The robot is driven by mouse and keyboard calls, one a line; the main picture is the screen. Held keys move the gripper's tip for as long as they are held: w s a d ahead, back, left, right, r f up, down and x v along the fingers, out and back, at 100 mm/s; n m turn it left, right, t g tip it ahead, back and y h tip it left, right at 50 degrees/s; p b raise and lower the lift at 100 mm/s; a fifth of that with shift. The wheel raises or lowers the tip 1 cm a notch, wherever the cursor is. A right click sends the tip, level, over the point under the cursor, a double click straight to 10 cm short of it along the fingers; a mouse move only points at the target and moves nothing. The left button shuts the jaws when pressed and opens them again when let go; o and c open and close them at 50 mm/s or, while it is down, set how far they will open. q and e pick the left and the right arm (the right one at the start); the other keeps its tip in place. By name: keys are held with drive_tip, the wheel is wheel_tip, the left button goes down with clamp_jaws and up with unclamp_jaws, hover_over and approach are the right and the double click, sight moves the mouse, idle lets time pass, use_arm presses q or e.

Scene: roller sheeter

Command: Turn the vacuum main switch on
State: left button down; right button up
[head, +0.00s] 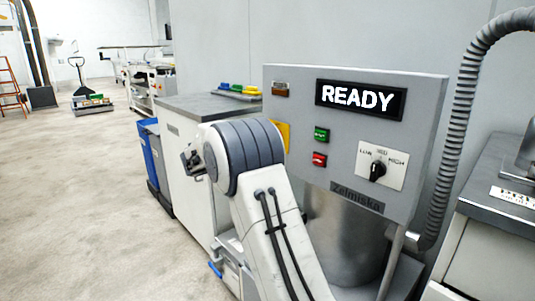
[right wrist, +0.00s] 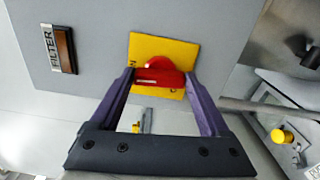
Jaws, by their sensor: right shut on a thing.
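The vacuum main switch is a red rotary knob (right wrist: 160,70) on a yellow plate (right wrist: 150,45) on the grey panel. In the right wrist view, my right gripper (right wrist: 158,79) has its two purple fingers on either side of the red knob and is shut on it. The knob's grip lies roughly across the picture. Lettering at the plate's left edge is only partly readable. In the head view, my right arm hides the knob and its gripper; only part of the yellow plate (head: 284,131) shows. My left gripper is in neither view.
The grey control panel (head: 301,103) has a READY display (head: 360,99), green button (head: 321,134), red button (head: 319,159) and black selector dial (head: 378,170). A FILTER label (right wrist: 57,49) is beside the plate. A ribbed hose (head: 452,145) runs at right. Floor at left is open.

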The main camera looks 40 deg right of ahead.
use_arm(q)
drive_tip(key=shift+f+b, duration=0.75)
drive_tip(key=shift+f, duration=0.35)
use_arm(e)
drive_tip(key=shift+f+m, duration=0.1)
drive_tip(key=shift+m, duration=0.5)
drive_tip(key=o, duration=1.2)
use_arm(q)
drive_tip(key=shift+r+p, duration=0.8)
drive_tip(key=shift+p, duration=0.05)
use_arm(e)
drive_tip(key=a, duration=1)
drive_tip(key=shift+s+a, duration=0.3)
drive_tip(key=shift+s, duration=0.1)
